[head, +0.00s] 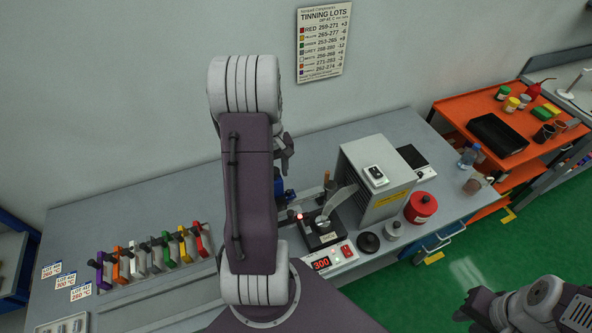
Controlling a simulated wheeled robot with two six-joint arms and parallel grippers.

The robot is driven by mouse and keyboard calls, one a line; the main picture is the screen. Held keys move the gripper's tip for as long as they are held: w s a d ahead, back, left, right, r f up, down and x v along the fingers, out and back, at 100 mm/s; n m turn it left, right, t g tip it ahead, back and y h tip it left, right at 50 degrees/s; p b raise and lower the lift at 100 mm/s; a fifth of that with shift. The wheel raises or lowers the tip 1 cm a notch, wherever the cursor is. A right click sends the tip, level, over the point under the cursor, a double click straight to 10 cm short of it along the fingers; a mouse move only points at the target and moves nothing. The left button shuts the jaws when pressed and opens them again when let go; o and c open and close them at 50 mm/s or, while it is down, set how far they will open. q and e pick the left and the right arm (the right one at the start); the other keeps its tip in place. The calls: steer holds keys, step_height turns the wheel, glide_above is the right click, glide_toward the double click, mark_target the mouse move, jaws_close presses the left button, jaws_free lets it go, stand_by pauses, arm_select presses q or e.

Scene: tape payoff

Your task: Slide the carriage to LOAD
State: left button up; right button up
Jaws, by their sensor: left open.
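My left arm rises through the middle of the head view, and its open gripper (286,152) hangs above the back of the bench, with nothing seen in it. Below it is a blue device (289,190), partly hidden by my arm. To its right, a black unit (320,233) with a round metal top and a red light sits behind a red display reading 300 (322,264). I cannot tell which part is the carriage, and no LOAD mark is readable. My right gripper (473,304) is at the lower right, over the green floor, away from the bench.
A grey box (377,178) with a yellow label stands right of the black unit, with a red canister (421,207) in front. Several coloured handles (152,256) stand in a rack at left. An orange cart (480,104) stands at the right. Green floor lies between.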

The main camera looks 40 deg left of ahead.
arm_select(q)
steer(key=shift+r+p, duration=3.25)
steer(key=shift+r, duration=0.35)
steer(key=shift+f, duration=0.1)
